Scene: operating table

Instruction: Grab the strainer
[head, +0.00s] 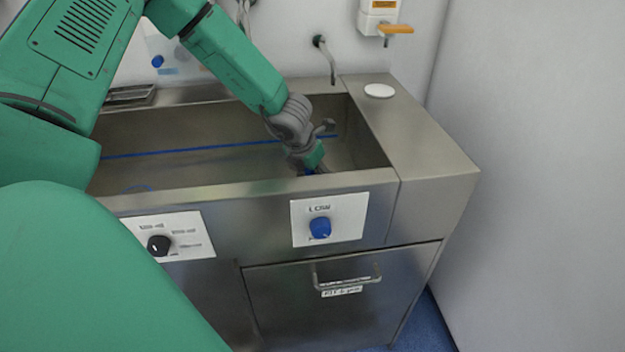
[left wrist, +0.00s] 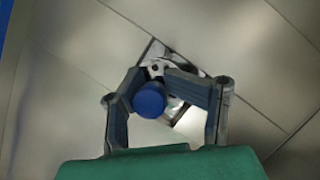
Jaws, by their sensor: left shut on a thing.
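My left gripper (head: 308,166) reaches down into the steel sink (head: 390,215) near its right end. In the left wrist view, its fingers (left wrist: 158,82) are closed around a round blue knob (left wrist: 149,100), which appears to be the strainer's handle. A bright metal part lies just beyond the fingertips, over the drain area (left wrist: 190,122) in the sink floor; I cannot tell whether it belongs to the strainer. In the head view the gripper and sink wall hide most of the strainer. My right gripper is not in view.
The sink's front wall carries a blue dial (head: 320,228) and a black dial (head: 159,245). A faucet (head: 330,62) hangs over the back rim. A white disc (head: 379,90) lies on the right ledge. A dispenser (head: 380,18) is on the wall.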

